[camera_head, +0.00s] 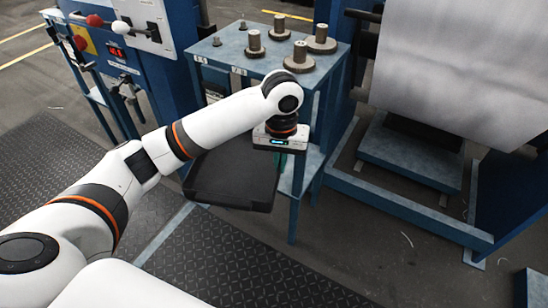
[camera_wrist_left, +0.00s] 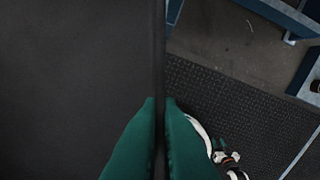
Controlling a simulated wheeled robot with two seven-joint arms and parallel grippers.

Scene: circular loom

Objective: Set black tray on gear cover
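The black tray (camera_head: 232,182) hangs in the air in front of the blue gear table, held roughly level. It fills the left half of the left wrist view (camera_wrist_left: 75,80). My left gripper (camera_head: 281,163) is at the tray's right side in the head view. In the left wrist view its green fingers (camera_wrist_left: 160,104) are closed on either side of the tray's thin rim. The arm hides part of the tray's far edge. I cannot tell which surface is the gear cover.
The blue table (camera_head: 222,55) carries several grey gears (camera_head: 299,60) on posts. A blue machine with a red knob (camera_head: 94,20) stands at left, and a large white fabric roll (camera_head: 465,70) at right. Dark tread mats (camera_head: 245,262) cover the floor in front.

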